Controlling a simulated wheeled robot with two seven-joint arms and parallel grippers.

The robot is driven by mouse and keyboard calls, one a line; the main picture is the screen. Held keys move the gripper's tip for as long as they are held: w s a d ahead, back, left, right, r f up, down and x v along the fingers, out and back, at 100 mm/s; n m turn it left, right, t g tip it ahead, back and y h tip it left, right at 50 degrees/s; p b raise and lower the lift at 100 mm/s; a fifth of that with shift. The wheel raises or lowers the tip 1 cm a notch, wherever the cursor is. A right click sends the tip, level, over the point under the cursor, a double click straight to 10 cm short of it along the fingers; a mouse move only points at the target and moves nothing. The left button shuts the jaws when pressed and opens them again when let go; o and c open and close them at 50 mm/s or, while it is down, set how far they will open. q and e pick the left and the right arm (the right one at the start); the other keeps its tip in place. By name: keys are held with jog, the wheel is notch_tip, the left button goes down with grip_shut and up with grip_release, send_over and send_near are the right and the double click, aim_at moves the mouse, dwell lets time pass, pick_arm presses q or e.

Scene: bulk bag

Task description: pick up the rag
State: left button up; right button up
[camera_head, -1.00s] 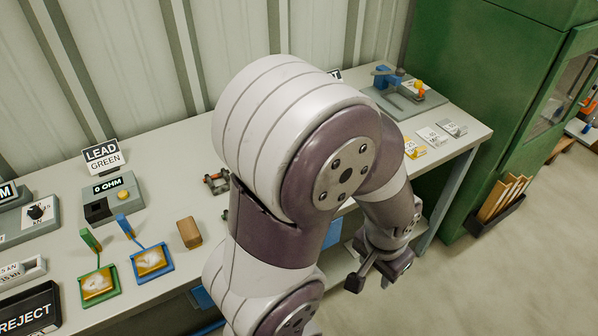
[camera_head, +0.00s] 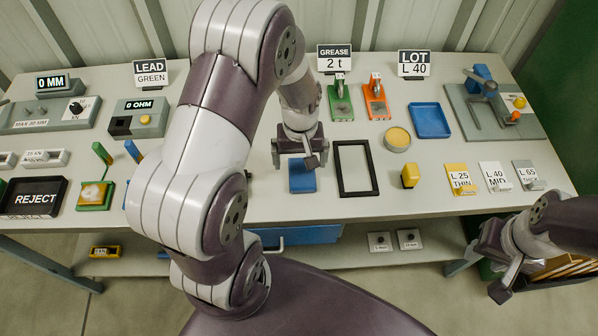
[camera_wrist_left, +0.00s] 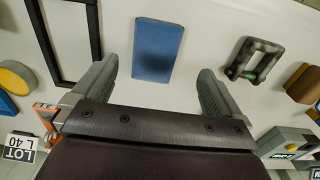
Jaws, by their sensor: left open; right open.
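The rag appears as a flat blue rectangle (camera_head: 302,177) on the bench, just left of a black frame; its far part is hidden by my gripper. It also shows in the left wrist view, as a blue rectangle (camera_wrist_left: 158,45) beyond and between the two fingers, with a dark shadow on it. My left gripper (camera_head: 299,160) is open and empty above the rag, apart from it. It also shows in the left wrist view (camera_wrist_left: 156,72). My right gripper (camera_head: 490,272) is open and empty off the bench's front right edge.
A black frame (camera_head: 341,176) lies close right of the rag. Beyond are a yellow-topped round tin (camera_head: 397,139), a blue tray (camera_head: 430,121) and green and orange stands. A black REJECT tray (camera_head: 62,198) is at left. The bench front near the rag is clear.

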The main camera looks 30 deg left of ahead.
aim_at(302, 174)
pick_arm(q)
jog(key=f, duration=0.4)
jog(key=w+f+p, duration=0.1)
jog(key=f, duration=0.1)
jog(key=shift+w+d+f, duration=0.1)
jog(key=shift+f, duration=0.4)
jog(key=c, duration=1.1)
jog(key=shift+r, duration=0.4)
jog(key=r, duration=0.2)
jog(key=s+r, duration=0.1)
jog(key=shift+d+r+b, duration=0.1)
jog(key=shift+r+b, duration=0.3)
jog(key=s+d+r, duration=0.2)
jog(key=s+r, duration=0.4)
jog(key=s, duration=0.4)
jog(key=shift+s+d+r, duration=0.25)
jog(key=shift+d, duration=0.1)
